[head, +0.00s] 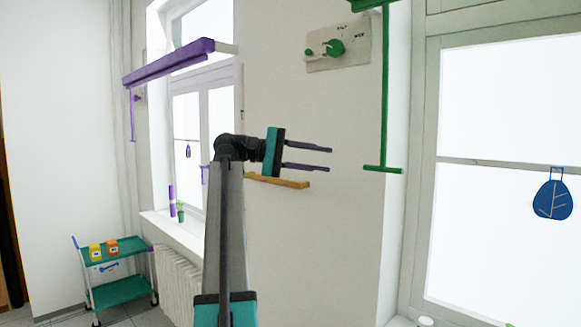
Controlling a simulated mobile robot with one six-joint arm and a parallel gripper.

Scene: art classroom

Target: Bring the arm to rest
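My gripper (308,156) is raised at the end of my arm, in the middle of the head view. Its two dark fingers point right and stand apart, with nothing between them. My arm (226,220) rises from the bottom of the view and bends to the right at the top. The gripper appears in front of the pale wall; I cannot tell how far from it.
A green T-shaped bar (384,167) hangs right of the gripper. A wooden ledge (277,181) shows just below it. A plate with a green knob (335,48) is above. A purple roller (168,62) and a green cart (118,288) are left.

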